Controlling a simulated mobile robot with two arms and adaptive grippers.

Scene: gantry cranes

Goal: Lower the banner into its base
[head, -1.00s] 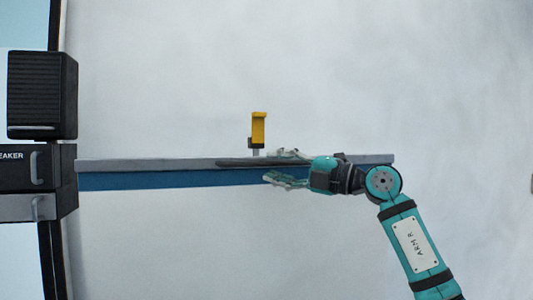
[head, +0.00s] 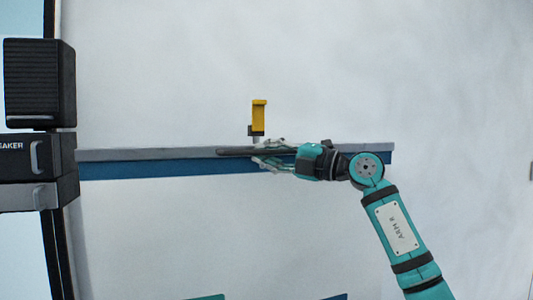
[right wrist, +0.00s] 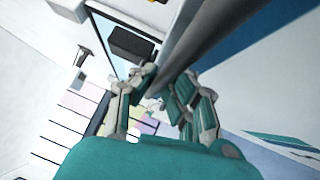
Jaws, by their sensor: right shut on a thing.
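A dark grey bar (head: 236,152) lies along the grey rail in the head view, its left end free. My right gripper (head: 268,152) is at its right part, shut on it, with fingers above and below. In the right wrist view a grey pole (right wrist: 205,40) runs from the top down to between my right gripper's fingers (right wrist: 158,108). Which part of the banner this bar is, I cannot tell. No base can be made out with certainty. My left gripper is not in view.
A long grey rail (head: 115,154) with a blue band (head: 130,171) crosses behind my gripper. A yellow bracket (head: 259,116) stands above it. Black speakers (head: 40,84) and a drawer-like box (head: 38,195) are at the left. The pale area above is clear.

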